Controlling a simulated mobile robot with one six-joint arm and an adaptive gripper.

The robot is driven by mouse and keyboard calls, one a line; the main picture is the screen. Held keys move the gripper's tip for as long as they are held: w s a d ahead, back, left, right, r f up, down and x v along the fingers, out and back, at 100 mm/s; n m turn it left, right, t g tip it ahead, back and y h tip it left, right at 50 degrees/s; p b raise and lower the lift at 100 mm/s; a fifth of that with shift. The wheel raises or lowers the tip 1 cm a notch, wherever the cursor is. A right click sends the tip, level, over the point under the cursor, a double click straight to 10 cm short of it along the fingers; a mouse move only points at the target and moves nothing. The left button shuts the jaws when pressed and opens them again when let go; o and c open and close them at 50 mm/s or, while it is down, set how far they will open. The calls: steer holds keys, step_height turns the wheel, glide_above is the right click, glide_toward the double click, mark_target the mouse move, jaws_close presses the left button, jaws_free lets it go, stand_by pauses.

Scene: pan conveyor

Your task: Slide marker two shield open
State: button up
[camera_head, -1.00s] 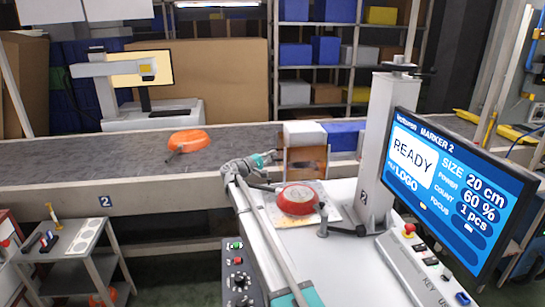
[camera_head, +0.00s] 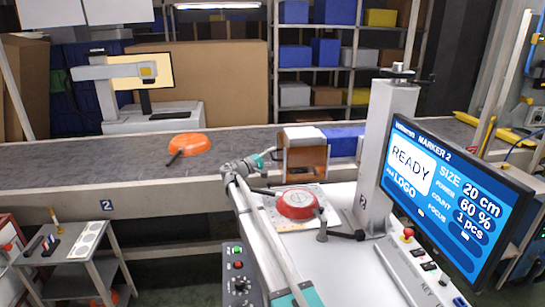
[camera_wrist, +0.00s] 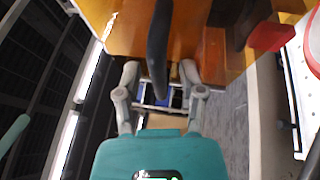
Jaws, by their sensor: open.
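The marker two shield (camera_head: 307,160) is an amber box with a pale top, standing beside the marker's column behind the red pan (camera_head: 297,204). In the wrist view its orange panel (camera_wrist: 120,30) fills the top. A black handle bar (camera_wrist: 157,45) runs down in front of the panel, between my finger lines. My gripper (camera_head: 268,158) is at the left side of the shield. The wrist view shows my gripper (camera_wrist: 160,88) with its fingers spread and a gap between them. Whether either finger touches the bar is unclear.
The marker screen (camera_head: 450,200) reads READY, at right. A clamp lever (camera_head: 335,235) stands right of the red pan. The conveyor (camera_head: 70,175) runs behind, carrying an orange pan (camera_head: 188,145). A small cart (camera_head: 70,245) is at lower left.

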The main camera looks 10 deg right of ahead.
steer(key=shift+f, duration=0.15)
step_height(320, 180, down, 10)
steer(key=b, duration=1.1)
steer(key=b+v, duration=0.2)
steer(key=v, duration=1.2)
steer(key=shift+s+d+f+m+g+y+p, duration=0.8)
steer(key=shift+s+d+y+p, duration=1.1)
steer(key=shift+s, duration=1.15)
steer(key=shift+s+d+f+m+g+y+p, duration=0.4)
steer(key=shift+s+d+f+g+y+p, duration=0.75)
steer(key=shift+s+d+p, duration=1.5)
steer(key=shift+s+d+f+m+g+y+p, duration=0.85)
steer(key=shift+s+d+y+p, duration=1)
steer(key=shift+s, duration=1.65)
steer(key=shift+a+r+n+b, duration=0.15)
steer(key=shift+r+n+b, duration=0.1)
steer(key=shift+b, duration=0.1)
